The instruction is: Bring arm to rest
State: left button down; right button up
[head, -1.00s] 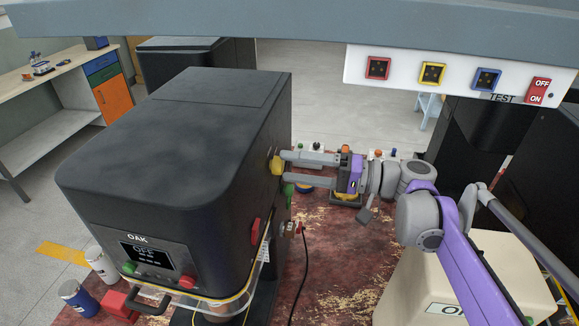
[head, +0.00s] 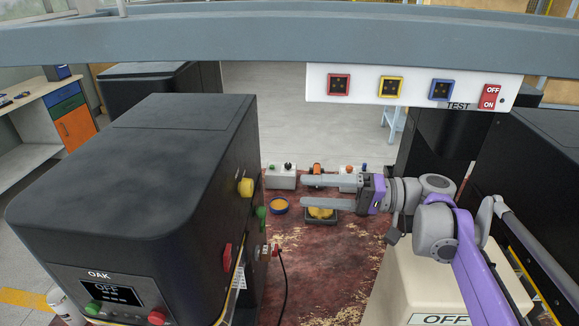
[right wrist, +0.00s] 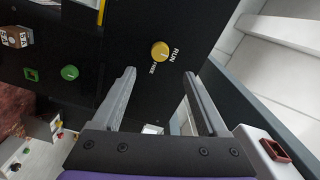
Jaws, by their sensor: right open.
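My right gripper (head: 303,191) is open and empty in the head view. Its two fingers point left, toward the side of the black OAK machine (head: 130,180), with a gap between the fingertips and that side. A yellow knob (head: 246,187) sits on the machine's side, left of the fingertips. In the right wrist view the open fingers (right wrist: 160,88) point toward the yellow knob (right wrist: 160,51), which has the word RUN beside it and stands clear of the fingers. My left gripper is not in view.
Below the yellow knob are a green knob (head: 261,212) and a red handle (head: 227,257). A black cable (head: 285,285) hangs nearby. A cream box (head: 420,275) stands under my right arm. A white TEST panel (head: 410,88) hangs above. Small control boxes (head: 281,178) stand behind the gripper.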

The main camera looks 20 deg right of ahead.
jog(key=s+a+f+g+h, duration=0.1)
jog(key=s+a+f+h, duration=0.15)
jog(key=f, duration=0.35)
jog(key=s+a+f+m+g+h, duration=0.1)
jog(key=s+a+f+h, duration=0.15)
jog(key=f, duration=0.35)
jog(key=s+a+f+g+h, duration=0.1)
jog(key=s+a+f+h, duration=0.15)
jog(key=f, duration=0.35)
jog(key=s+d+f+n+t+h, duration=0.1)
jog(key=s+d+f+h, duration=0.1)
jog(key=s+f+h, duration=0.1)
jog(key=s+d+f+n+h, duration=0.1)
jog(key=s+d+f+h, duration=0.2)
jog(key=f+h, duration=0.3)
notch_tip(320, 180, down, 3)
jog(key=shift+s+d+r+t, duration=0.2)
jog(key=shift+s+d+t, duration=0.1)
jog(key=shift+s+t, duration=0.15)
